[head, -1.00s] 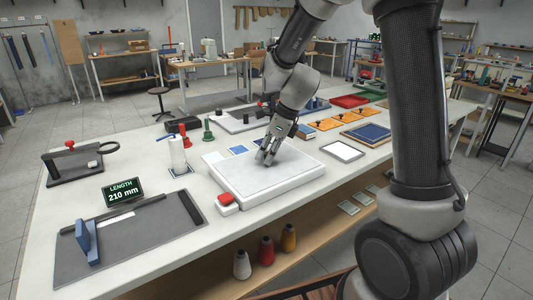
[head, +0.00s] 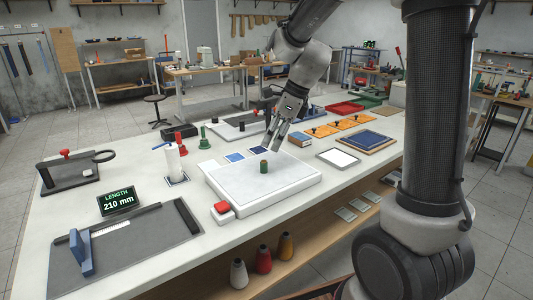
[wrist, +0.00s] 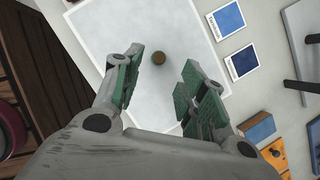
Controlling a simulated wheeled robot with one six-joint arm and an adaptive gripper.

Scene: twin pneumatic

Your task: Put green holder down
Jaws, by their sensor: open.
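The green holder (head: 264,167), a small upright cylinder with a brownish top, stands on the white square board (head: 240,184) near its middle. In the wrist view the holder shows as a small round brown top (wrist: 158,58) on the pale board, ahead of the fingertips. My gripper (head: 272,150) is open and empty, above the back right part of the board and apart from the holder. Its two green-padded fingers (wrist: 160,68) are spread wide in the wrist view.
A red button box (head: 222,210) sits at the board's front left corner. Blue sample cards (head: 235,158) lie behind the board. A white-screened tablet (head: 339,157) and orange plates (head: 322,131) lie to the right. A length display (head: 117,200) stands at left.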

